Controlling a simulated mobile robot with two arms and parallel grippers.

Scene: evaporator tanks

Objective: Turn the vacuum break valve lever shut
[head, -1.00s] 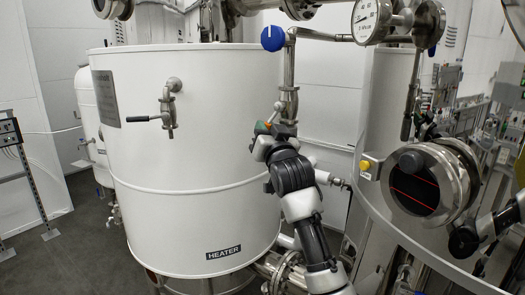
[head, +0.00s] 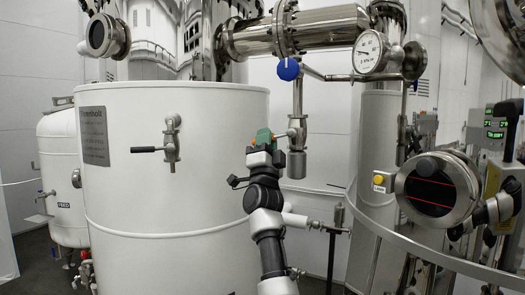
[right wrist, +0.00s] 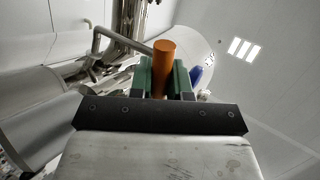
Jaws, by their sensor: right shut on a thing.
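The vacuum break valve (head: 297,128) is on a thin vertical steel pipe right of the big white tank, below a blue knob. Its lever has an orange grip (right wrist: 163,65). My right gripper (head: 264,139) has green fingers and is at the lever, just left of the valve body. In the right wrist view the green fingers are shut around the orange grip, one on each side, and its rounded end sticks out between them. In the head view the fingers hide most of the grip.
The white tank (head: 180,255) is close to the left of my right arm and carries a tap with a black handle (head: 147,149). A pressure gauge (head: 369,52) hangs at upper right. A round sight glass (head: 437,190) and a curved rail are at right.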

